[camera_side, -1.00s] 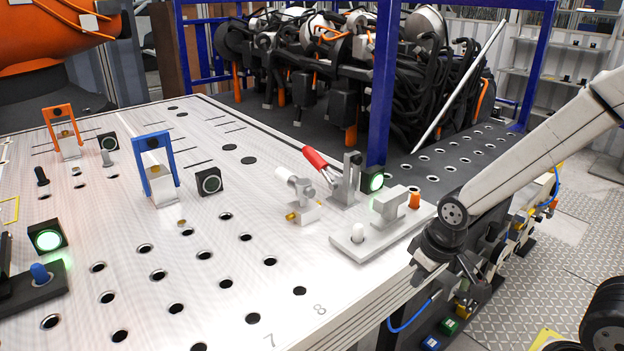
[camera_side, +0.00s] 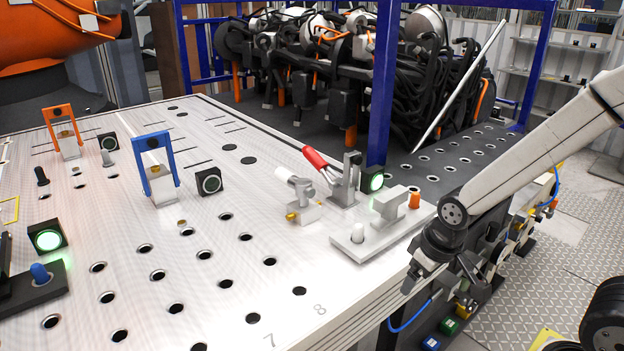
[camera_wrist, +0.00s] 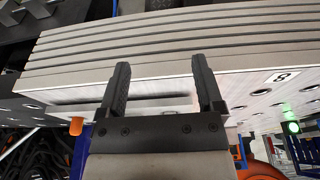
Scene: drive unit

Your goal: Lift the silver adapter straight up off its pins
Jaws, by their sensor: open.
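The silver adapter seems to be the grey block (camera_side: 391,202) on a pale plate (camera_side: 350,243) at the table's right edge in the side view. A white pin (camera_side: 357,233) stands at the plate's near end and an orange pin (camera_side: 414,200) at its far end. My gripper (camera_side: 440,286) is just outside the table edge, to the right of and below the plate, apart from the block. In the wrist view my gripper (camera_wrist: 160,64) has its two dark fingers spread, with nothing clearly held.
A toggle clamp with a red handle (camera_side: 316,158) stands left of the plate, beside a lit green button (camera_side: 376,181). The ribbed table edge (camera_wrist: 170,45) crosses the wrist view close to my fingers. The perforated tabletop in front is mostly clear.

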